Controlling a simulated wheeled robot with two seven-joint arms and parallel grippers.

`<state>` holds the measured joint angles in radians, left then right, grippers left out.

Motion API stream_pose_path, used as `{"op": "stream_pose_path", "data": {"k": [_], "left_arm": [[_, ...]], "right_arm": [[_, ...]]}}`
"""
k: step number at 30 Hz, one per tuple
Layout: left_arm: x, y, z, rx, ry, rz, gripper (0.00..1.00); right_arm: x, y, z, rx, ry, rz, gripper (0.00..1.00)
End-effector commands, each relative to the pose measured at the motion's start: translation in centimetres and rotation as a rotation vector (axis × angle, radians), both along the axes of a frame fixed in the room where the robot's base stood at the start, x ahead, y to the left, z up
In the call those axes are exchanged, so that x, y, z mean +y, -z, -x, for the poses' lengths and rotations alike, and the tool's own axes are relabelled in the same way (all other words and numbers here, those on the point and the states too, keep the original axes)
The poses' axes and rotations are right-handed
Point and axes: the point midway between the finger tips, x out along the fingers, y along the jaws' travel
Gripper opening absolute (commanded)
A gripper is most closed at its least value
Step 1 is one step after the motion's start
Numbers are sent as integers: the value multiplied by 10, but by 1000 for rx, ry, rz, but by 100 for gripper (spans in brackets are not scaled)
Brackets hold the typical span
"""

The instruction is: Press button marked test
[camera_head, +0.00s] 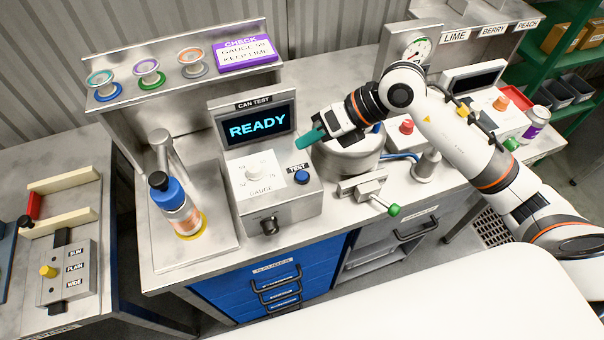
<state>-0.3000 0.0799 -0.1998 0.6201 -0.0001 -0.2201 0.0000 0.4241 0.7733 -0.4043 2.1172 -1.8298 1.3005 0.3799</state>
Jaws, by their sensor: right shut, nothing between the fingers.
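The blue button (301,177) sits on the sloped top of the grey can test box (280,208), just below a small black label reading TEST (298,167). A white gauge knob (261,166) is left of it. The screen (257,126) behind reads READY in cyan. My right gripper (308,139) comes in from the right, with teal fingertips shut and empty. It is above and behind the button, beside the screen's right edge, apart from the button. My left gripper is not in view.
A round metal vessel (347,155) and a green-tipped lever (382,203) are right of the box. A shelf (131,102) with several coloured rings and a purple CHECK sign (245,53) is above.

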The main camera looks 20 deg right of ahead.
Motion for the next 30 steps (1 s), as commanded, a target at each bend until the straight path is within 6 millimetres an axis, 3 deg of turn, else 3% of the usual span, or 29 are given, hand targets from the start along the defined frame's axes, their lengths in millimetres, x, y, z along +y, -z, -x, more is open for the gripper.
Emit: {"op": "stream_pose_path", "data": {"k": [15, 30], "left_arm": [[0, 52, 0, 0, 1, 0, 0], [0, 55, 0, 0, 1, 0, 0]], "right_arm": [[0, 72, 0, -1, 0, 0, 0], [0, 77, 0, -1, 1, 0, 0]]}}
